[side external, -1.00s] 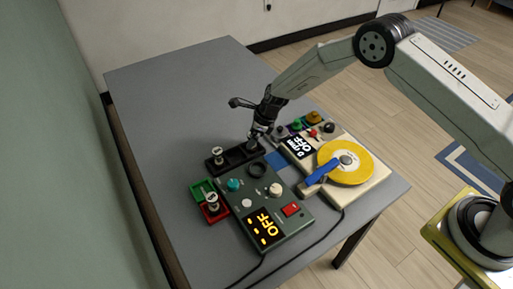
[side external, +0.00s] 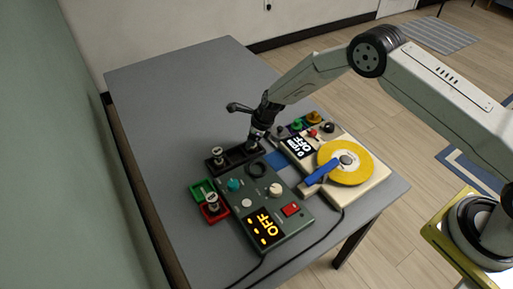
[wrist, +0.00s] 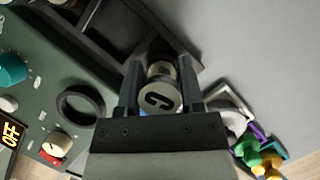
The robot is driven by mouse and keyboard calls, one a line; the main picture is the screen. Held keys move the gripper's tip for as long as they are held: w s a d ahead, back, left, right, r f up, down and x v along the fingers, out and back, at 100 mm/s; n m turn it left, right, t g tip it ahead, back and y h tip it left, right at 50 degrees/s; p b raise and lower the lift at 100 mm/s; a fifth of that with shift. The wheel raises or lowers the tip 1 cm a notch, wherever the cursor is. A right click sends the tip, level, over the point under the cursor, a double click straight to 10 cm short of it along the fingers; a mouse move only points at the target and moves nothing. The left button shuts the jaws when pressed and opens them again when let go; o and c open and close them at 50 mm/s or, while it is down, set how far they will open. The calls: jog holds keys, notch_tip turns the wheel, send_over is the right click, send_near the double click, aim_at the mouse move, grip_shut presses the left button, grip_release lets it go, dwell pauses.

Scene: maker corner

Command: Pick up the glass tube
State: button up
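A capped tube (wrist: 160,92) stands between the two fingers of my gripper (wrist: 160,76) in the wrist view. Its silver end cap, with a dark mark, faces the camera; its lower part is mostly hidden. The fingers stand on both sides and look spread around it, with only slim gaps. In the side view my gripper (side external: 256,138) points down at the right end of the black tray (side external: 232,165), hiding most of this tube. Another silver-topped piece (side external: 217,153) stands at the tray's left end.
A green control box (side external: 250,203) with an OFF display stands in front of the tray. Green and red bins (side external: 203,190) lie left of it. A cream device (side external: 370,189) with a yellow disc is at right. The table's back left (side external: 170,95) is clear.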

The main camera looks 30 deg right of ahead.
grip_shut()
jog(key=shift+r, duration=0.15)
jog(key=shift+r, duration=0.75)
jog(key=s+d+r, duration=0.2)
jog(key=s+r, duration=0.9)
jog(key=s, duration=0.2)
jog(key=shift+s+d+r, duration=0.15)
jog(key=shift+s+d, duration=0.15)
jog(key=shift+s, duration=0.1)
